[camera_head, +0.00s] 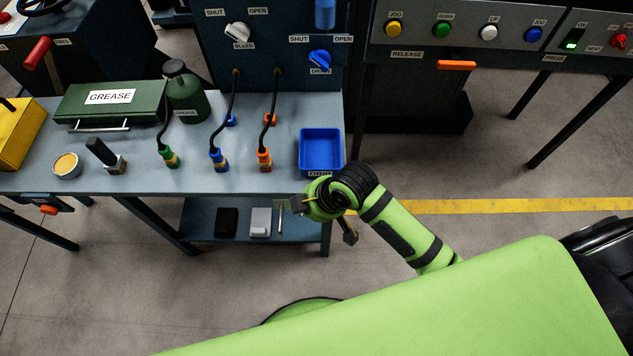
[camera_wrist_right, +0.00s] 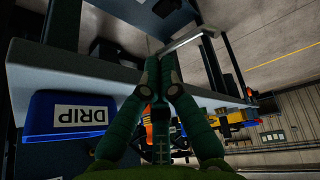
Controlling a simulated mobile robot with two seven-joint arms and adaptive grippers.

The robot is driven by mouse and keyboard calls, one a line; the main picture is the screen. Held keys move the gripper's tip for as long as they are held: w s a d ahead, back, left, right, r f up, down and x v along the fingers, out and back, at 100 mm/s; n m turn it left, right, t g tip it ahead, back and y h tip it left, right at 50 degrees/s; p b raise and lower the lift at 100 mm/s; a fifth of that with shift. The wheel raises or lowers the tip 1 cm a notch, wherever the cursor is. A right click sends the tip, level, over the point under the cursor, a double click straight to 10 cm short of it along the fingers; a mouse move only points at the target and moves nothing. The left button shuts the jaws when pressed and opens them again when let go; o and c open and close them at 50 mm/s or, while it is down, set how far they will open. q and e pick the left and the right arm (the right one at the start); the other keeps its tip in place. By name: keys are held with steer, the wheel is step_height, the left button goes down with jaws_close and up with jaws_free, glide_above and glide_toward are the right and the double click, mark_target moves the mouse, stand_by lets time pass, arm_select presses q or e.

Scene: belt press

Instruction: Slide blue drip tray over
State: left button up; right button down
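The blue drip tray (camera_head: 321,146) is a shallow open box at the right end of the grey workbench, with a DRIP label on its front. My left gripper is not in view.
The workbench (camera_head: 130,181) carries several hoses with coloured connectors left of the tray, a grease case (camera_head: 110,101), a green bottle (camera_head: 185,95) and a small cup (camera_head: 67,165). A press panel (camera_head: 500,25) stands at the right. Bare floor lies right of the bench.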

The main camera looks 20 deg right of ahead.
steer(key=a+r+n, duration=0.4)
steer(key=r+n, duration=0.2)
steer(key=w+d+r+n+g+h+b, duration=0.1)
steer(key=d+r+n+g+h, duration=0.45)
steer(key=n, duration=0.85)
steer(key=shift+t+y, duration=0.75)
steer(key=shift+t, duration=0.2)
steer(key=w+d+f, duration=0.1)
steer(key=f, duration=0.2)
steer(key=w+d+f, duration=0.1)
steer(key=f, duration=0.2)
steer(key=w+d+f, duration=0.1)
steer(key=f, duration=0.2)
steer(key=shift+d+f, duration=0.2)
steer(key=shift+f, duration=0.05)
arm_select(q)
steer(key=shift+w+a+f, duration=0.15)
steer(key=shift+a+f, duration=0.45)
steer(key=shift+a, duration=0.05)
arm_select(e)
steer(key=shift+w+d, duration=0.15)
steer(key=shift+w, duration=0.4)
